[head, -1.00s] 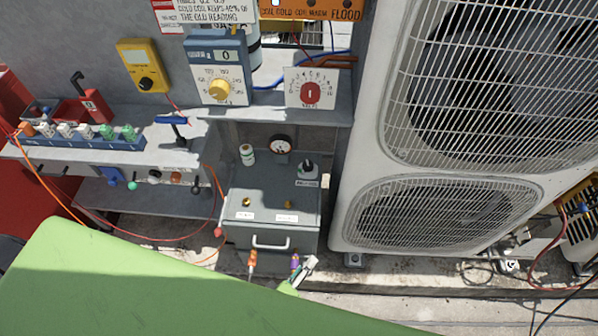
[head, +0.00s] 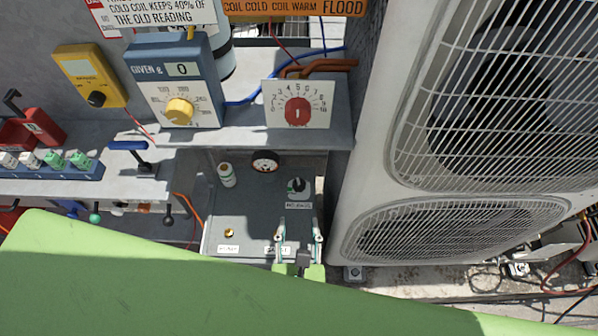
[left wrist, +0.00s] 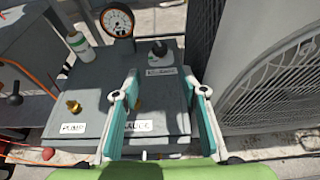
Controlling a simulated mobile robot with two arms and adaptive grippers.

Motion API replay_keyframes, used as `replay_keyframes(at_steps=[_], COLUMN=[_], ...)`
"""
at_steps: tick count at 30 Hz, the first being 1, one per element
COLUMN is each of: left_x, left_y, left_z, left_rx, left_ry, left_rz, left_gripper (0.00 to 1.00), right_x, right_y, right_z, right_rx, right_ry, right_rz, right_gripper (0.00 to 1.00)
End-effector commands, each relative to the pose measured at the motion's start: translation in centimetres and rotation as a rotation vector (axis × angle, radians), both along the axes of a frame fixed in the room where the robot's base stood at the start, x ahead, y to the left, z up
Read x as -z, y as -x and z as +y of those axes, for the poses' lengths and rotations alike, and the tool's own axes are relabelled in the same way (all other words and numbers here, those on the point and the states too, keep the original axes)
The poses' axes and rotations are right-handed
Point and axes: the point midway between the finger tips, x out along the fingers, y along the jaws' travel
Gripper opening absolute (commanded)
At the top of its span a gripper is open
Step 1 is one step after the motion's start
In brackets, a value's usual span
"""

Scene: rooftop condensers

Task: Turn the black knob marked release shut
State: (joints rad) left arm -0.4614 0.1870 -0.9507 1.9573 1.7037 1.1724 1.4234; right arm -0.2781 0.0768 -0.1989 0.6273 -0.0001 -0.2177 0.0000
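The black knob (head: 297,184) stands on the back right of the grey box's top (head: 255,205), above a white label that appears to read RELEASE. In the left wrist view the knob (left wrist: 159,48) shows beyond the fingers, with its label (left wrist: 161,71) below it. My left gripper (head: 299,237) is over the front right of the box. In the left wrist view its two teal fingers (left wrist: 161,90) are apart with nothing gripped, nearer than the knob and not touching it. My right gripper is not in view.
A round gauge (head: 265,161) and a white bottle (head: 227,175) stand at the box's back. A shelf above carries a red dial (head: 298,111) and a blue meter (head: 178,80). A large condenser (head: 455,225) stands close on the right.

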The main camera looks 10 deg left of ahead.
Motion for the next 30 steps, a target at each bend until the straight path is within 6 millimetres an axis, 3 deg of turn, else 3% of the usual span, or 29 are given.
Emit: replay_keyframes(at_steps=[4,10,14,21,25,30], left_x=[0.3,1.3,2.5,4.3,5.0,5.4], left_y=[-0.4,-3.5,-6.2,-10.2,-11.5,-12.2], left_z=[0.1,0.7,1.3,2.2,2.4,2.6], left_rx=[-0.01,-0.007,-0.008,-0.008,-0.007,-0.006], left_ry=[0.02,0.016,0.014,0.014,0.016,0.017], left_rz=[0.008,0.003,0.002,0.004,0.005,0.008], left_gripper=[0.39,0.39,0.39,0.39,0.39,0.39], right_x=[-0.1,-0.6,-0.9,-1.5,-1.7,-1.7], right_y=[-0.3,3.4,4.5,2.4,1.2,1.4], right_z=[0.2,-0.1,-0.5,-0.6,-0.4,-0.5], right_rx=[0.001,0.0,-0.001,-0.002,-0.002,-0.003], right_ry=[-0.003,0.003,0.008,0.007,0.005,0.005], right_rz=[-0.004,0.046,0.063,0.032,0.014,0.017], right_gripper=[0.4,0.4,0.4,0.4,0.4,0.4])
